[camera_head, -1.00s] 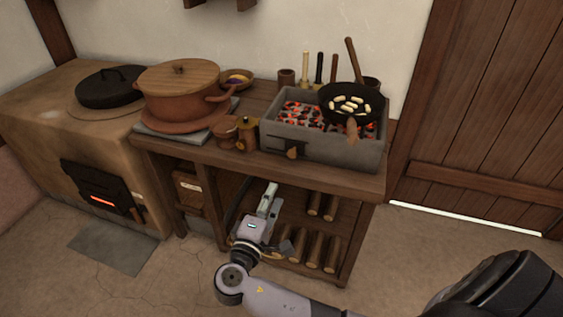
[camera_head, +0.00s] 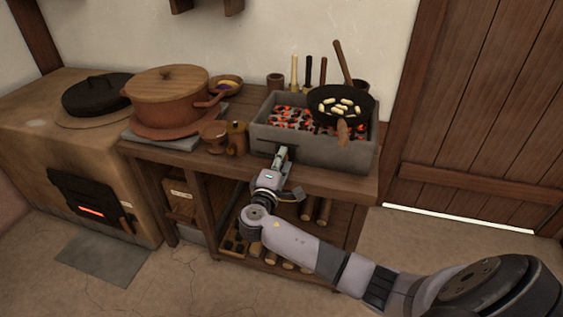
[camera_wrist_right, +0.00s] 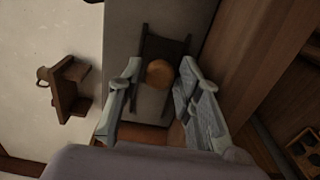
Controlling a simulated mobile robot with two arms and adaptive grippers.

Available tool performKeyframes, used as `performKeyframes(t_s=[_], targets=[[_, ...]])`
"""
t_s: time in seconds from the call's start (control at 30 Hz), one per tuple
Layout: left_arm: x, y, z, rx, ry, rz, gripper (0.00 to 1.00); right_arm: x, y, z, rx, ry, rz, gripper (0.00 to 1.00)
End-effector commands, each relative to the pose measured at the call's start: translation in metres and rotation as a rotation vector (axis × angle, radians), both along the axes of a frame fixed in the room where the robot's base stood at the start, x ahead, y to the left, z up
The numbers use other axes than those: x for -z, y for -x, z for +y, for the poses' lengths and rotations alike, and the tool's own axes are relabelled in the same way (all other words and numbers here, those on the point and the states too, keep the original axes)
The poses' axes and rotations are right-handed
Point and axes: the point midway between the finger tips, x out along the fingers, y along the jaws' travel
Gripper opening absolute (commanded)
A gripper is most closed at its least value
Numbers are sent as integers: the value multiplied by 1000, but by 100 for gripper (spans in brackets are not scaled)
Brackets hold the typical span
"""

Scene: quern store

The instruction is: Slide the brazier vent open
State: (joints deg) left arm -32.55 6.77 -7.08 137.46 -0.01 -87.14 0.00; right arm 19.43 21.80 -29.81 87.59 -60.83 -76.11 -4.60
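The brazier (camera_head: 345,151) is a grey box of glowing coals on the wooden bench. Its vent (camera_wrist_right: 150,102) shows in the right wrist view as a dark framed plate with a round wooden knob (camera_wrist_right: 159,73). My right gripper (camera_head: 280,157) is at the brazier's front wall and covers most of the vent in the head view. In the right wrist view its fingers (camera_wrist_right: 160,70) are apart, one on each side of the knob. I cannot tell whether they touch it. My left gripper is not in view.
A dark pan (camera_head: 340,104) with pale pieces sits over the coals, its handle (camera_head: 342,132) reaching past the front wall. A lidded clay pot (camera_head: 167,95) is farther left.

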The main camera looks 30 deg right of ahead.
Motion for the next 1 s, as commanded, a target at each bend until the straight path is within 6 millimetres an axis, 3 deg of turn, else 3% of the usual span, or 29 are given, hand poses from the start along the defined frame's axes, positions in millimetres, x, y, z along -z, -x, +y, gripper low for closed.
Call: performKeyframes(t_s=[0.23,0.7,1.0], targets=[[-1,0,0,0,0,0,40,0,-1,-1,0,0,0,32],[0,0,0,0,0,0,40,0,0,0,0,-1,1,1],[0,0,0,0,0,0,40,1,0,0,-1,-2,1,0]])
